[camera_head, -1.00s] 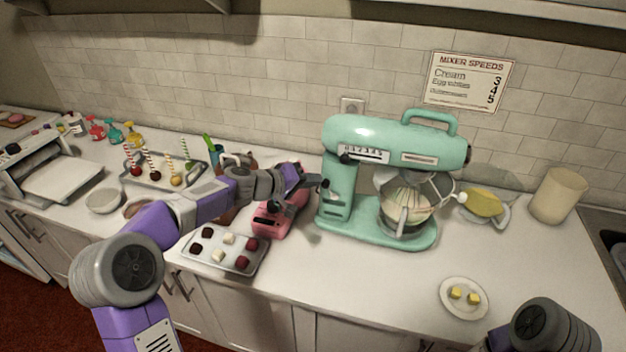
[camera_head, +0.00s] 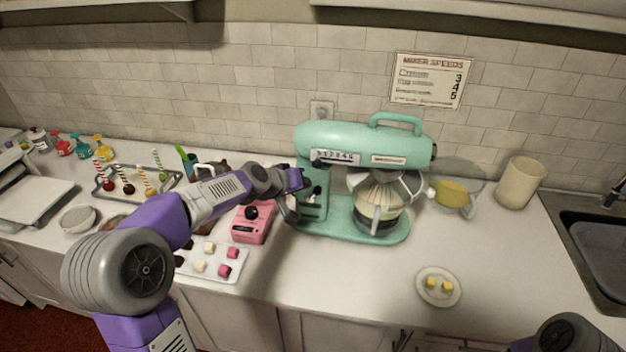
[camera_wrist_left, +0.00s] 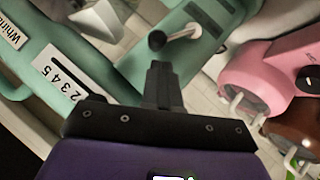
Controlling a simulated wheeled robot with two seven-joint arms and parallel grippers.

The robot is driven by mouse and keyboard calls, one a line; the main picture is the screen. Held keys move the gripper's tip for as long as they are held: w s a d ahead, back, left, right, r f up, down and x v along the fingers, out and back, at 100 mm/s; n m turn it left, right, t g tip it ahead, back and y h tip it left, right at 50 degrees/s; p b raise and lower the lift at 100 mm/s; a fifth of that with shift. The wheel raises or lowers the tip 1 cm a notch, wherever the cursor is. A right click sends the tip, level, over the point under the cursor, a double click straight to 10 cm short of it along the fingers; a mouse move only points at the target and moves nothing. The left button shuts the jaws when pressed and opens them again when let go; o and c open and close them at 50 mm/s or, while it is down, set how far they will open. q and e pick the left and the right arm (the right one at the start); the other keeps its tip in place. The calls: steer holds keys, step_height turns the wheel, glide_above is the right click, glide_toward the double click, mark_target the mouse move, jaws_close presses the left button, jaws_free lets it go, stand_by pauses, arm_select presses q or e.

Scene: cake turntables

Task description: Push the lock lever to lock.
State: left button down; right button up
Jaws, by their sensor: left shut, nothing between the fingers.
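The mint-green stand mixer (camera_head: 348,135) stands on the counter against the tiled wall. A lever with a black knob (camera_wrist_left: 157,40) and a pale metal rod sticks out from its green column in the left wrist view. My left gripper (camera_wrist_left: 160,70) is shut and empty, its tips just short of that knob; I cannot tell whether they touch. In the head view the left gripper (camera_head: 298,180) is at the left side of the mixer column, partly covering the lever area. My right gripper is out of view; only part of that arm shows at lower right.
A pink appliance (camera_head: 251,222) stands just left of the mixer, below my left arm. A tray of sweets (camera_head: 232,262) lies in front of it. A plate (camera_head: 424,292) with yellow pieces sits front right. The counter between is clear.

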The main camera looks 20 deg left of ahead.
arm_select(q)
steer(key=shift+a, duration=0.1)
steer(key=shift+r+p, duration=0.65)
steer(key=shift+r, duration=0.15)
steer(key=shift+r, duration=0.35)
steer(key=s+r+p, duration=0.3)
steer(key=s+r, duration=0.4)
steer(key=r, duration=0.2)
steer(key=shift+s+a+r, duration=0.35)
steer(key=shift+s+r, duration=0.05)
